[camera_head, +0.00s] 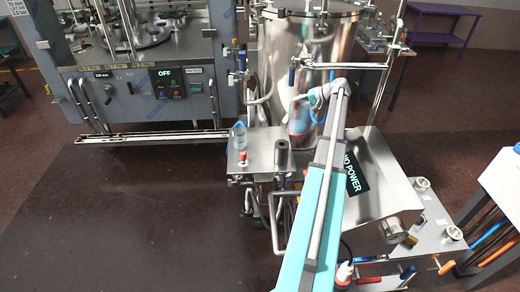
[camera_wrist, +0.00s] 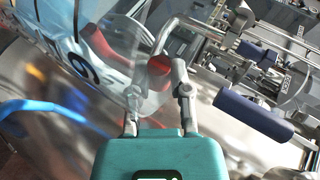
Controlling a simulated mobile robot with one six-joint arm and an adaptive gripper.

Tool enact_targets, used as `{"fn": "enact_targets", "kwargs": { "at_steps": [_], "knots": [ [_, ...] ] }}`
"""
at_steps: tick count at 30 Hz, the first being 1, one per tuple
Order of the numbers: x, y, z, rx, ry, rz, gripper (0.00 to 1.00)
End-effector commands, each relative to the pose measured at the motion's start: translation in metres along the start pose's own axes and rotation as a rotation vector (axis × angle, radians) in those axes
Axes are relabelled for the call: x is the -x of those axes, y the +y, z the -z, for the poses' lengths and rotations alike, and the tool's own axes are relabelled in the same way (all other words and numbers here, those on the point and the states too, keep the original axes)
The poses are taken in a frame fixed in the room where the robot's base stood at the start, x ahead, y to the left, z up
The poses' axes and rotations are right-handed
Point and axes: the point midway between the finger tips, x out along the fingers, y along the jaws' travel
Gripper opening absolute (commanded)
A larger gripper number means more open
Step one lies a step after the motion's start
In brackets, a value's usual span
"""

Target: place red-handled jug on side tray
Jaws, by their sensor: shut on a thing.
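My gripper (camera_wrist: 157,82) is shut on the red handle of a clear jug (camera_wrist: 128,58) in the wrist view. One red end (camera_wrist: 160,66) shows between the fingertips, and another red part (camera_wrist: 98,44) shows through or beyond the clear body. In the head view my gripper (camera_head: 312,97) is in front of the tall steel vessel, with a pale, see-through shape at it that looks like the jug (camera_head: 297,118). A small steel shelf (camera_head: 262,166) stands below and left; I cannot tell for certain whether it is the side tray.
The shelf bears a clear bottle (camera_head: 238,136), a red button (camera_head: 243,157) and a dark upright cylinder (camera_head: 281,152). The steel vessel (camera_head: 300,50), pipes and a sloped "NO POWER" panel (camera_head: 362,180) crowd the arm. A grey machine (camera_head: 150,75) stands left. Floor at lower left is clear.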

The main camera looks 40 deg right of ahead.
Motion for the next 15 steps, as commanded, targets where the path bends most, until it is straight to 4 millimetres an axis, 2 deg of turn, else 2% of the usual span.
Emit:
{"fn": "enact_targets", "kwargs": {
  "at_steps": [8, 15],
  "knots": [
    [-0.004, 0.0, 0.0, 0.0, 0.0, 0.001, 0.0],
    [-0.035, 0.001, 0.0, 0.0, -0.001, 0.001, 0.0]
  ]
}}
